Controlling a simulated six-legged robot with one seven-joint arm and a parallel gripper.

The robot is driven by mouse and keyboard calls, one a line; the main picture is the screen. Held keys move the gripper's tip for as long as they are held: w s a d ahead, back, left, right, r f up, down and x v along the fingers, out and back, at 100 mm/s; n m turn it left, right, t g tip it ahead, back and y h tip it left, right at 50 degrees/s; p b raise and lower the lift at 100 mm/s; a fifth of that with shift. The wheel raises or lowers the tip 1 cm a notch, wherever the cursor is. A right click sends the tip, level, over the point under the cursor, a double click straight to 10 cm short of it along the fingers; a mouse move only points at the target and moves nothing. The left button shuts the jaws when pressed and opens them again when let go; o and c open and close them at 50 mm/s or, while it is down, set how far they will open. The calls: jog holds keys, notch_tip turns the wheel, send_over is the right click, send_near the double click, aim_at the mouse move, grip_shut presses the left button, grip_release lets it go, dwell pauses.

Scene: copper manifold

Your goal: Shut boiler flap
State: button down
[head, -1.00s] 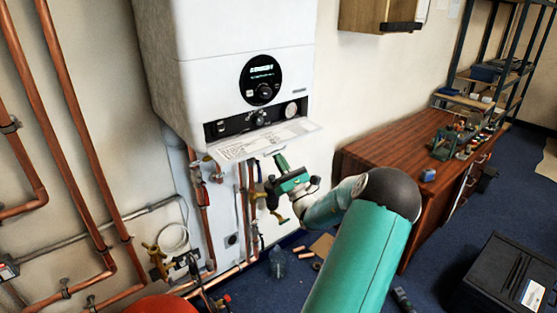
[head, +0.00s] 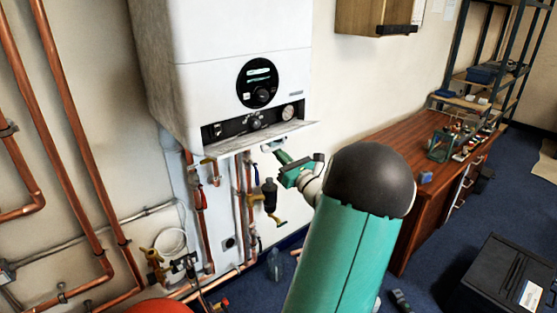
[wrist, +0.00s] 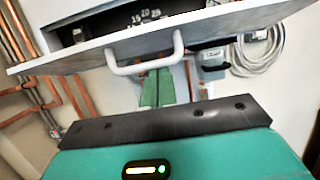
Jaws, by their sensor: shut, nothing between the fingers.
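The boiler flap (head: 240,143) is a thin pale panel at the bottom front of the white boiler (head: 240,70). In the head view it stands out nearly level, seen almost edge-on, with the dark control strip (head: 228,128) showing above it. In the wrist view the flap (wrist: 90,58) spans the top, with a white bar handle (wrist: 146,68) on it. My gripper (head: 277,152) is shut and empty under the flap's right part. Its green fingers (wrist: 157,88) show just below the handle; I cannot tell whether they touch it.
Copper pipes and valves (head: 200,195) hang below the boiler, close to my gripper's left. More copper pipes (head: 65,130) run along the left wall. A wooden workbench (head: 425,170) stands to the right, and a black case (head: 500,275) lies on the blue floor.

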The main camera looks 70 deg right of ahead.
aim_at(279, 136)
jog(key=r+g+y, duration=0.1)
jog(key=r+g, duration=0.2)
jog(key=shift+s+a+r+y, duration=0.15)
jog(key=shift+a+r+y, duration=0.05)
jog(key=shift+y, duration=0.2)
notch_tip(279, 136, up, 3)
jog(key=g+y, duration=0.1)
jog(key=g, duration=0.2)
jog(key=shift+d+f+y, duration=0.1)
jog(key=shift+y, duration=0.2)
jog(key=r+g, duration=0.1)
jog(key=w+r+g+y, duration=0.1)
jog(key=shift+d+g, duration=0.2)
jog(key=shift+g, duration=0.1)
jog(key=g, duration=0.1)
jog(key=w+r+g+y, duration=0.1)
jog(key=shift+w+d+r+g, duration=0.2)
jog(key=shift+d+r+g, duration=0.1)
jog(key=shift+d+g, duration=0.1)
jog(key=shift+w+d+r+y, duration=0.15)
jog(key=shift+w+r+y, duration=0.1)
jog(key=shift+r+y, duration=0.1)
jog(key=shift+w, duration=0.1)
